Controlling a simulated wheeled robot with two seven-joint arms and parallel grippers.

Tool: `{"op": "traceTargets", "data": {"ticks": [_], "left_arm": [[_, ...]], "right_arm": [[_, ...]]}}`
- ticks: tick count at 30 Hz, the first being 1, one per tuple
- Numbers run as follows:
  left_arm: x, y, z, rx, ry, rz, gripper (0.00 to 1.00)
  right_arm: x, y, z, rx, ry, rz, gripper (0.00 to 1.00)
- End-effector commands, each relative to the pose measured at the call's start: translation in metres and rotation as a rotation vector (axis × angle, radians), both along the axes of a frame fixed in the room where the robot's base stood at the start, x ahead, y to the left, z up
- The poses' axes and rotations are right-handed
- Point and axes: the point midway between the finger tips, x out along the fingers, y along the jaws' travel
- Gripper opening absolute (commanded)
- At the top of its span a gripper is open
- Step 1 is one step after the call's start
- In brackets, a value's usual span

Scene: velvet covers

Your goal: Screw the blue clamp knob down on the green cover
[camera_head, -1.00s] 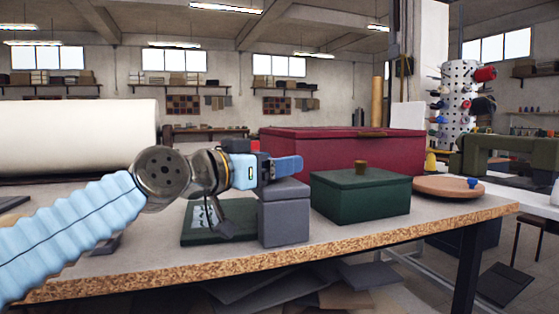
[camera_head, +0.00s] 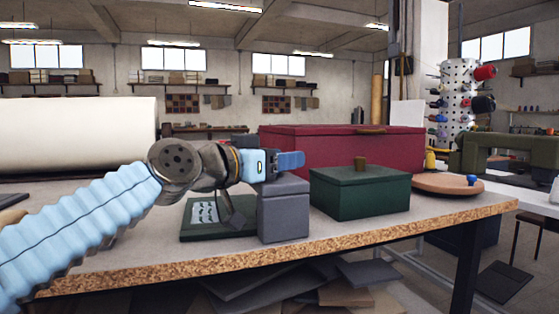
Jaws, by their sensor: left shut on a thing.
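My left gripper (camera_head: 287,161) is above a grey block (camera_head: 284,212) on the table. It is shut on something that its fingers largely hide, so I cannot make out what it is. A blue piece shows at its tip; I cannot tell whether this is a finger or the clamp knob. A flat green panel (camera_head: 190,232) with pale markings lies left of the block, partly hidden by the block and a dark bar below my wrist. A green box with a lid (camera_head: 340,178) and a brass-coloured knob stands to the right. My right gripper is not in view.
A long red box (camera_head: 340,150) stands behind. A round tan disc (camera_head: 440,184) with a small blue ball (camera_head: 472,180) lies at the right. A large cream roll (camera_head: 75,135) is at the back left. The table's front edge (camera_head: 250,261) runs across the view.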

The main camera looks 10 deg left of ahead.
Motion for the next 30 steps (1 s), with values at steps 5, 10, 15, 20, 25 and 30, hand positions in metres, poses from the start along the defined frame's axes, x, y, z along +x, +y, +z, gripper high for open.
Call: {"op": "traceTargets", "data": {"ticks": [5, 10, 15, 20, 25, 30], "left_arm": [[0.001, 0.002, -0.007, -0.007, -0.002, -0.093, 0.20], [-0.001, 0.000, 0.002, -0.002, -0.006, -0.242, 0.20], [-0.004, -0.002, 0.004, -0.004, -0.011, -0.355, 0.20], [-0.006, -0.003, 0.004, -0.006, -0.016, -0.384, 0.20], [-0.006, -0.003, 0.005, -0.007, -0.018, -0.382, 0.20], [-0.007, -0.003, 0.006, -0.009, -0.018, -0.382, 0.69]], "right_arm": [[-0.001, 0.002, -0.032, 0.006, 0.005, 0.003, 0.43], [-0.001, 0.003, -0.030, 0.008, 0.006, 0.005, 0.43], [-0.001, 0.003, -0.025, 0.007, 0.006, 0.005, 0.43], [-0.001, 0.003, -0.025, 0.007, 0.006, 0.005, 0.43], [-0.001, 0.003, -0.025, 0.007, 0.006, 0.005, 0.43], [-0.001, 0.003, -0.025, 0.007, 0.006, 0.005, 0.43]]}}
